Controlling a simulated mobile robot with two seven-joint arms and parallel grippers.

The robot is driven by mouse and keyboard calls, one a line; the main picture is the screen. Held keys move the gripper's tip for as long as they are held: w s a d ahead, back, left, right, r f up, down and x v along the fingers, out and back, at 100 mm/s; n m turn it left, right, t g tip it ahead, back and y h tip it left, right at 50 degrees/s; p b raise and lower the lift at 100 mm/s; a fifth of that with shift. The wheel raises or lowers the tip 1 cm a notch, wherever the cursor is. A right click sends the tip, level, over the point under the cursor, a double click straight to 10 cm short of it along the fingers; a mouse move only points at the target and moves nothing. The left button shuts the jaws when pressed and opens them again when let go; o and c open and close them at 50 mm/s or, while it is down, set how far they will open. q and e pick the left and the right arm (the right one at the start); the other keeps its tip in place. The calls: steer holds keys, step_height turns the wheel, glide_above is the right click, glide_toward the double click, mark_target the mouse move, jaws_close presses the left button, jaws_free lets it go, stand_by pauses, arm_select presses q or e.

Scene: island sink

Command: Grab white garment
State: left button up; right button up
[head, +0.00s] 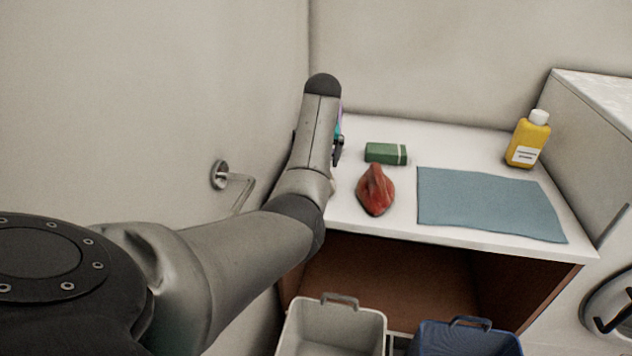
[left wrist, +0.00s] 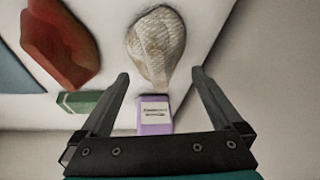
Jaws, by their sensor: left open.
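A whitish, crumpled garment (left wrist: 156,45) lies on the white counter in the left wrist view, narrowing toward the gripper. In the head view it is hidden behind my left arm. My left gripper (left wrist: 160,73) is open, its fingertips on either side of the garment's narrow end in the picture; I cannot tell how far above it they are. In the head view only a dark part of this gripper (head: 338,150) shows past the arm. My right gripper is in neither view.
A purple labelled container (left wrist: 155,113) stands beyond the garment, between the fingers in the picture. A red item (head: 376,190), green box (head: 384,153), blue cloth (head: 485,203) and yellow bottle (head: 528,140) are on the counter (head: 400,228). Grey (head: 335,325) and blue (head: 465,340) bins stand below.

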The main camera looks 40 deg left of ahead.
arm_select(q)
steer(key=shift+b+x, duration=0.85)
steer(key=shift+x, duration=2)
steer(key=shift+w+r, duration=0.1)
steer(key=c, duration=1.3)
